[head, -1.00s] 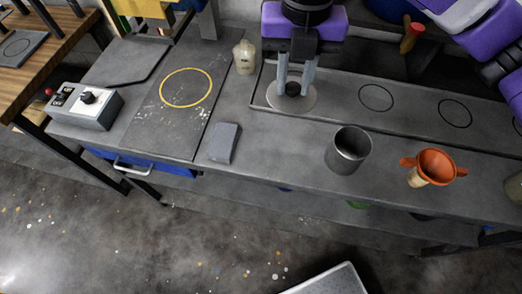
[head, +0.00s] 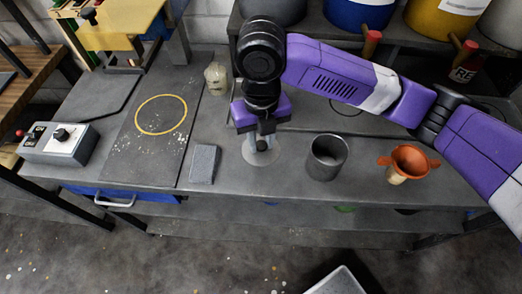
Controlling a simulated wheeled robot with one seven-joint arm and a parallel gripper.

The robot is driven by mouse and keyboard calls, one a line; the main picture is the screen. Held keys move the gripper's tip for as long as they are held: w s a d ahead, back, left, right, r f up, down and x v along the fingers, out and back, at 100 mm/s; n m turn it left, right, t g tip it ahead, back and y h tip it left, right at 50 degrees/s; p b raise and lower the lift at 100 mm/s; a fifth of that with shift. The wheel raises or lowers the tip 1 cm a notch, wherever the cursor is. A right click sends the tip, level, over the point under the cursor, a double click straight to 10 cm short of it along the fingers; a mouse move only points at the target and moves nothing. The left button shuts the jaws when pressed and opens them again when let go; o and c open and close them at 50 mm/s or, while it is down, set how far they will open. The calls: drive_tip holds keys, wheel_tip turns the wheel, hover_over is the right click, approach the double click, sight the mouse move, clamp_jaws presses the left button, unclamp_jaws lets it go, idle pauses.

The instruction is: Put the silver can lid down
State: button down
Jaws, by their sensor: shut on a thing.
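The silver can lid (head: 262,156) is a flat round grey disc with a dark knob in its middle. In the head view it is at the bench's middle, between the grey block and the open metal can (head: 326,157). My gripper (head: 262,146) is above the lid with its fingers pointing down, shut on the lid's knob. The gripper body hides part of the lid's far side. I cannot tell whether the lid touches the bench. The can stands upright and uncovered to the right of the lid.
A grey block (head: 205,164) lies left of the lid. An orange funnel (head: 409,160) stands right of the can. A cream bottle (head: 217,78) stands behind. A control box (head: 58,144) and a yellow ring marking (head: 161,115) are at left. Bench between block and can is narrow.

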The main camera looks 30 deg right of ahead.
sight(261, 154)
drive_tip(key=shift+f, duration=2.8)
drive_tip(key=shift+f, duration=0.2)
drive_tip(key=c, duration=1.1)
unclamp_jaws()
drive_tip(key=shift+c, duration=0.2)
drive_tip(key=shift+r, duration=0.1)
wheel_tip(261, 154, up, 12)
drive_tip(key=shift+r, duration=0.15)
